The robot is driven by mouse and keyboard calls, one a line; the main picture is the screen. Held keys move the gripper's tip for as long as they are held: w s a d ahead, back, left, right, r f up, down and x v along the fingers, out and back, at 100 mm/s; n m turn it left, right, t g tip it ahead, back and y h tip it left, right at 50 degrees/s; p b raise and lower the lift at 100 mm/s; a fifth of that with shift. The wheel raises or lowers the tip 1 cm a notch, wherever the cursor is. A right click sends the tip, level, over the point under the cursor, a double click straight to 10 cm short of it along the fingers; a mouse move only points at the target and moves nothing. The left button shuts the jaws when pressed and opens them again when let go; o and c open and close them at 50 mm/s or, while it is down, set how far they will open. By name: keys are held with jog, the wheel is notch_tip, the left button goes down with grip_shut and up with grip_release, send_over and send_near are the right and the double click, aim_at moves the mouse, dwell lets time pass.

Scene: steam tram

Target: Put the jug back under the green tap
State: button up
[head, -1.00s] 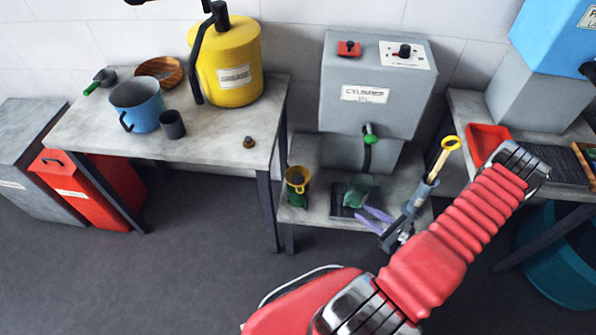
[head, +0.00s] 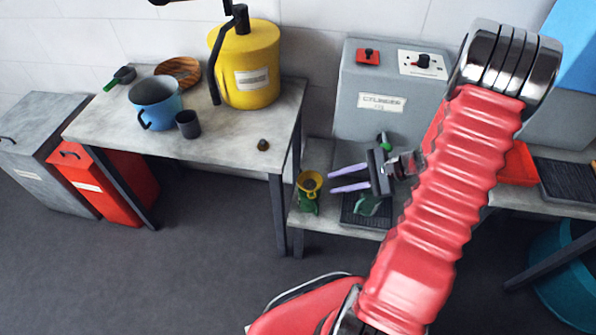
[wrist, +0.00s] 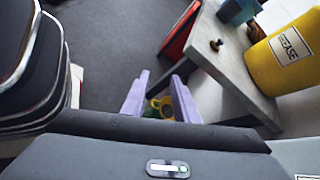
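A green jug-like vessel (head: 368,205) is on the dark grille (head: 352,217) on the low shelf, partly hidden by my gripper. The green tap (head: 384,140) is on the front of the grey cylinder tank (head: 352,118), above and behind my gripper. A green vessel with a yellow funnel-like top (head: 310,183) stands left of the grille. My gripper (head: 332,180) points left with its purple fingers apart and nothing held. In the wrist view my gripper (wrist: 160,76) shows the yellow-topped vessel (wrist: 158,107) between and beyond its fingers. I cannot tell which vessel is the jug.
A table (head: 105,120) at left carries a yellow can (head: 245,60), a blue pot (head: 155,105), a dark cup (head: 187,125) and a small knob (head: 263,145). Its leg stands just left of the shelf (head: 300,222). A red tray (head: 518,165) lies to the right.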

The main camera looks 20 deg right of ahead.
jog(key=s+a+r+n+h, duration=0.5)
jog(key=a+r+n, duration=0.4)
jog(key=r, duration=0.4)
jog(key=s+a+r+n+h, duration=0.4)
jog(key=s+a+r+n, duration=0.2)
jog(key=a+r+n, duration=0.3)
notch_tip(320, 180, up, 4)
jog(key=shift+s+r+n+g+h, duration=0.2)
jog(key=shift+r+n+g+h, duration=0.1)
jog(key=shift+n+h, duration=0.1)
